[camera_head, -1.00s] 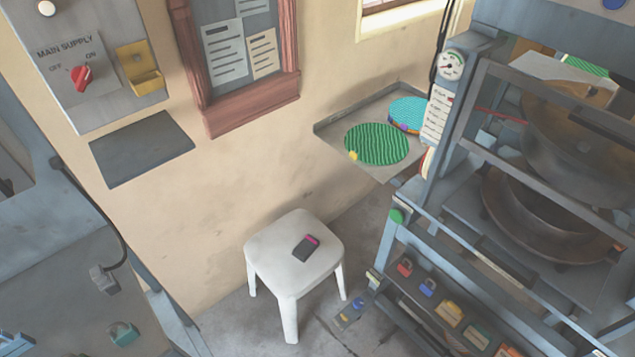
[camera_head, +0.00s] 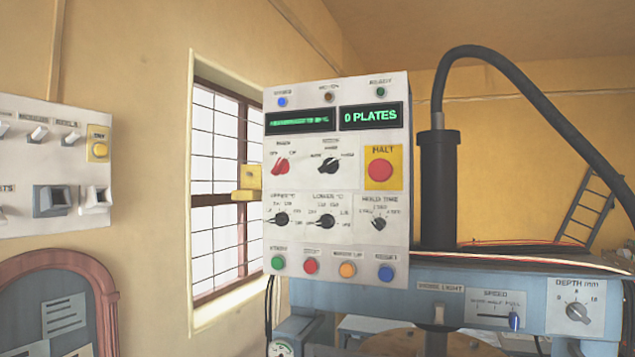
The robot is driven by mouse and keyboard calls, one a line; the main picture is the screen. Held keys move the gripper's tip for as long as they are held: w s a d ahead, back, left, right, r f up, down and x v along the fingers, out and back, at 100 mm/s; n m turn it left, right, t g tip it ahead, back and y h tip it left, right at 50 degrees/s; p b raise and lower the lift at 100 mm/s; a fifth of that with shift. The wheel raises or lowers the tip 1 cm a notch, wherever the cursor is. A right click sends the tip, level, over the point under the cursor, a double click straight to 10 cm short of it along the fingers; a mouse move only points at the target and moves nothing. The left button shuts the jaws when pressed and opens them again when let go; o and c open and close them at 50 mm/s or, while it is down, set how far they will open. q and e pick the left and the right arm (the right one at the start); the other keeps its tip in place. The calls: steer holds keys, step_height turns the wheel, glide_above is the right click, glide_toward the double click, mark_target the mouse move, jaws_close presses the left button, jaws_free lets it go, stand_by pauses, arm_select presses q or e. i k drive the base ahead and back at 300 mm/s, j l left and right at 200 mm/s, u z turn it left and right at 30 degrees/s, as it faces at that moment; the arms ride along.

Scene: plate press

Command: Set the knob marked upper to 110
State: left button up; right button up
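The knob marked upper (camera_head: 281,219) is a black dial at the lower left of the grey control panel (camera_head: 341,262) in the head view. Its pointer direction and scale numbers are too small to read surely. The black lower knob (camera_head: 327,221) is just to its right, and the hold time knob (camera_head: 379,223) is further right. Neither of my grippers shows in the view.
The panel also has a red main knob (camera_head: 281,166), a red halt button (camera_head: 380,170) and a row of coloured buttons below. A yellow bracket (camera_head: 247,183) sticks out at its left edge. A black cylinder (camera_head: 438,190) stands to the right.

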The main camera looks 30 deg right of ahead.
mark_target(280, 220)
steer(key=z, duration=1)
steer(key=k+l+u, duration=0.15)
steer(key=l, duration=0.2)
steer(key=k+l+u, duration=0.15)
steer(key=l, duration=0.2)
